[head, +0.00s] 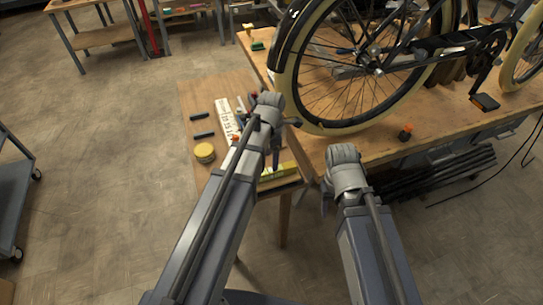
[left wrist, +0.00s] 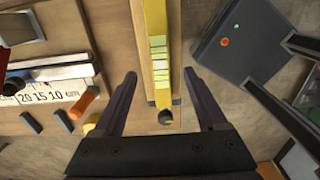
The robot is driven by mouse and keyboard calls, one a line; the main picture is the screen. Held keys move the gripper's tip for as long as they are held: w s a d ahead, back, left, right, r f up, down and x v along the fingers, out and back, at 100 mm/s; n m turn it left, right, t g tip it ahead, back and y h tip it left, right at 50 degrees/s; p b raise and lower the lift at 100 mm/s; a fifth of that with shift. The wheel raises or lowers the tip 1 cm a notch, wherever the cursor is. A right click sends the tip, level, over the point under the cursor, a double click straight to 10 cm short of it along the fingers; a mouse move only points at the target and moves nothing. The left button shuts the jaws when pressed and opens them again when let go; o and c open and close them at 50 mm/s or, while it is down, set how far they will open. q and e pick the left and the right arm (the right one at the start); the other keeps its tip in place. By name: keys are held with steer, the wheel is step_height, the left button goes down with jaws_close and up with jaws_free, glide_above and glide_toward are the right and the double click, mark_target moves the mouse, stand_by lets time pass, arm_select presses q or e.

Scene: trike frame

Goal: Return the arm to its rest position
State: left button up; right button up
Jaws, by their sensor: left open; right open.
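My left gripper (head: 277,150) is over the front right part of the small wooden side table (head: 197,92). In the left wrist view its two dark fingers (left wrist: 159,73) are spread wide with nothing held. A yellow bar with pale markings (left wrist: 156,40) shows between and beyond the fingers, along the table edge; I cannot tell the gap in height. In the head view the yellow bar (head: 279,172) lies at the table's front, partly hidden by my arm. My right gripper (head: 327,196) is in front of the workbench, open and empty, mostly hidden behind its wrist.
A bicycle wheel (head: 289,80) and frame stand on the large wooden workbench (head: 440,112). The side table holds a white ruled box (head: 226,120), dark pieces (head: 202,135) and a yellow round tin (head: 204,152). A grey cart (head: 14,190) stands at left. Floor between is clear.

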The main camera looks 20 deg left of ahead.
stand_by(0.4)
arm_select(q)
steer(key=s+d+m, duration=0.5)
steer(key=s+m, duration=0.2)
steer(key=m, duration=0.7)
steer(key=s+d+m+y, duration=0.1)
steer(key=s+d+m, duration=0.4)
steer(key=m, duration=0.9)
steer(key=s, duration=0.2)
steer(key=shift+s+m, duration=0.3)
steer(key=shift+r, duration=0.1)
